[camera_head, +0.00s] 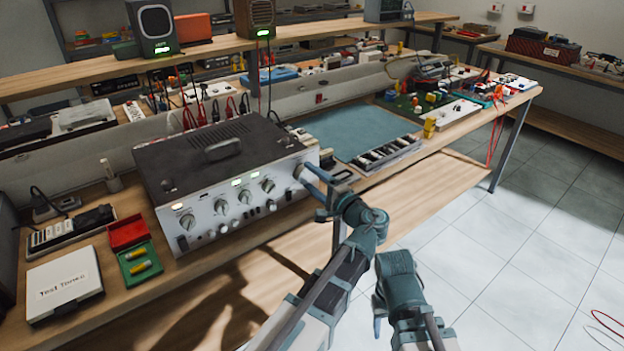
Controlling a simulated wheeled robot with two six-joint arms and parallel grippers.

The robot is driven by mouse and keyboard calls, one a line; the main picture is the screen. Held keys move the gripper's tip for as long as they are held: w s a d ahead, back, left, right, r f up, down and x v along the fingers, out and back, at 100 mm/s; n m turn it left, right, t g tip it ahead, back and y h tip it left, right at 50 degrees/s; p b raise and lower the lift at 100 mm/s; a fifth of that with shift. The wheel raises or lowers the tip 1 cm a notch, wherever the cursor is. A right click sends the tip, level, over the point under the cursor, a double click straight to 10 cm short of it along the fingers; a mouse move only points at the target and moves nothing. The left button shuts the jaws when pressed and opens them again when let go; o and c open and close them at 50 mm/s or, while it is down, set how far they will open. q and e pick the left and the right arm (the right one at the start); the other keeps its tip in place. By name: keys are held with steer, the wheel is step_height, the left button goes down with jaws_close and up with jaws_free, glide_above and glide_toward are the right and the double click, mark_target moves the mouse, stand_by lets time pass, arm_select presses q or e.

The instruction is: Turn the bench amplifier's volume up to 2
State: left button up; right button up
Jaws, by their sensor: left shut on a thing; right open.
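The bench amplifier (228,200) is a grey-topped box with a silver front panel, several knobs and lit green displays. It stands on the wooden bench at centre left. My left gripper (309,181) reaches the right end of its front panel and is shut on a large knob (298,170) there. The fingers partly cover this knob, and its setting is too small to read. My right gripper (379,318) is low in the view, off the bench's front edge, open and apart from the amplifier; its fingers are mostly hidden.
A white box (63,287) and a red and green case (137,262) lie left of the amplifier. A tray of small parts (388,153) and a blue-green mat (350,128) lie to its right. Two speakers (153,28) (255,18) stand on the shelf above.

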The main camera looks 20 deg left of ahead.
arm_select(q)
steer(key=shift+m, duration=0.4)
steer(key=o, duration=1.4)
steer(key=shift+c, duration=0.2)
